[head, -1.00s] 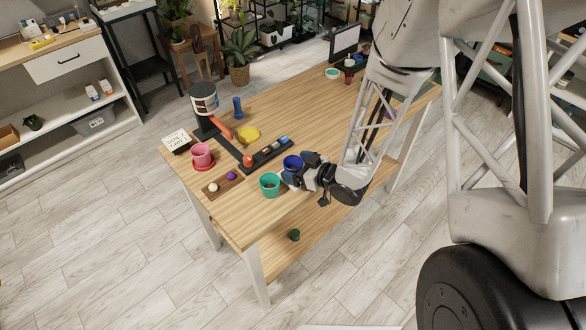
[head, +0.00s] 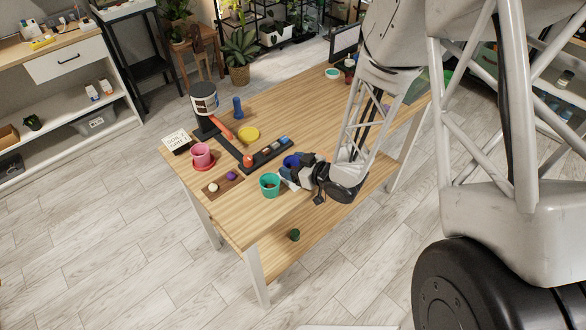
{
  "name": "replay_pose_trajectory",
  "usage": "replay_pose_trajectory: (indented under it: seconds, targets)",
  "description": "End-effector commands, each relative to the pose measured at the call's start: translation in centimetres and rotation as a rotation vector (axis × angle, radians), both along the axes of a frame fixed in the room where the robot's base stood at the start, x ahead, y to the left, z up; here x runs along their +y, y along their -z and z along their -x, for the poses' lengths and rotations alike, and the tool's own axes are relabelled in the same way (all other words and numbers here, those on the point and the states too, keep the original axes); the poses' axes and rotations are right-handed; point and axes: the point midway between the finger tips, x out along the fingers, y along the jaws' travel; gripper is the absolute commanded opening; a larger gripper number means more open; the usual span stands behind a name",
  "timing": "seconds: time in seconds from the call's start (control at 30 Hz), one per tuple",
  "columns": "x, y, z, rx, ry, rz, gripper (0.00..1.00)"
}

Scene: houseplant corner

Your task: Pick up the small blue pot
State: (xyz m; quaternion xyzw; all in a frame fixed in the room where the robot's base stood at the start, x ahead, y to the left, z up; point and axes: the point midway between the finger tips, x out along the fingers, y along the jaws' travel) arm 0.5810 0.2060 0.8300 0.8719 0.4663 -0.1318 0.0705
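The small blue pot (head: 291,160) stands on the wooden table (head: 310,101), near its front edge. Only its upper left part shows; my gripper hides the rest. My gripper (head: 287,175) is low over the table, just in front of the blue pot and close to it. A pale finger part shows between the blue pot and the teal pot. I cannot see whether the fingers are apart or whether they touch the blue pot.
A teal pot (head: 269,186) stands close on the left of my gripper. A dark tray (head: 265,155) with small items lies behind. A pink pot (head: 202,154), a yellow dish (head: 248,134) and a brown board (head: 222,183) are further left. The table's far part is mostly clear.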

Motion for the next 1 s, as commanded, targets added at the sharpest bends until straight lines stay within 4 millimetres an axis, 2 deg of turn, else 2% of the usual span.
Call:
replay_pose_trajectory:
  seconds: [0.03, 0.17, 0.67, 0.87, 1.0]
  targets:
    - [0.0, 0.0, 0.0, 0.0, 0.0, 0.0, 0.58]
    - [0.0, 0.0, 0.0, 0.0, 0.0, 0.0, 0.4]
    - [0.0, -0.6, 0.0, -0.001, 0.0, 0.0, 0.4]
    - [0.0, -2.0, 0.0, -0.002, -0.001, 0.0, 0.4]
    - [0.0, -3.5, 0.0, -0.004, 0.0, -0.001, 0.4]
